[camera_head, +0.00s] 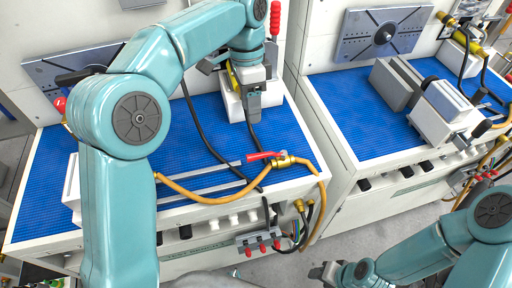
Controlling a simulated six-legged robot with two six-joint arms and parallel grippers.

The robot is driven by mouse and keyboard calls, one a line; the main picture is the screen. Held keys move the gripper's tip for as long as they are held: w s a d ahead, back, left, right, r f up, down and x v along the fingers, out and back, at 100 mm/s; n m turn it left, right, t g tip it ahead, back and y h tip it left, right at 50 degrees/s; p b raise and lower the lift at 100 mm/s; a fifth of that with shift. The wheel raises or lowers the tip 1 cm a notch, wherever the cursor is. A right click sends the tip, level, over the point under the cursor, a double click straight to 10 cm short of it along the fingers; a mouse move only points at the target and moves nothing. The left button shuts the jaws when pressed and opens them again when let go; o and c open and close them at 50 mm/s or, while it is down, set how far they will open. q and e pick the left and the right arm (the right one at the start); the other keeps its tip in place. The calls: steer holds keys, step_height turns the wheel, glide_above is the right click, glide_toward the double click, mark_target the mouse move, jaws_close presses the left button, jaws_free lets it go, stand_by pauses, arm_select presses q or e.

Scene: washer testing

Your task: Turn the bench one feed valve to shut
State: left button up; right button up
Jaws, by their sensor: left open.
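The feed valve (284,160) on the left bench is a small brass body with a red lever (262,156). It sits at the front edge of the blue mat, joined to a yellow hose (210,199). The lever points left, roughly along the bench's front edge. My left gripper (253,112) hangs above the blue mat, behind the valve and apart from it. It is open, and I see nothing held in it. My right gripper (323,273) is low at the bottom of the view, in front of the benches; its jaws are too small to judge.
The left bench (40,215) has a grey metal rail (205,183) along its front and black hoses near my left gripper. A block with red-tipped fittings (259,242) hangs at its front. The right bench (340,185) carries grey blocks (396,84). Open floor lies in front.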

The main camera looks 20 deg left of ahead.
mark_target(254, 154)
arm_select(q)
steer(key=s+f, duration=0.1)
steer(key=f, duration=0.3)
steer(key=d+f, duration=0.1)
steer(key=f, duration=0.4)
steer(key=s+f+b, duration=0.1)
steer(key=f, duration=0.3)
steer(key=shift+s+d+f, duration=0.15)
steer(key=shift+s+f, duration=0.05)
steer(key=shift+s, duration=0.1)
steer(key=shift+w+d+f, duration=0.1)
steer(key=shift+w+f, duration=0.05)
steer(key=shift+f, duration=0.25)
steer(key=shift+s+r, duration=0.1)
steer(key=shift+s, duration=0.15)
steer(key=shift+w, duration=0.15)
jaws_close()
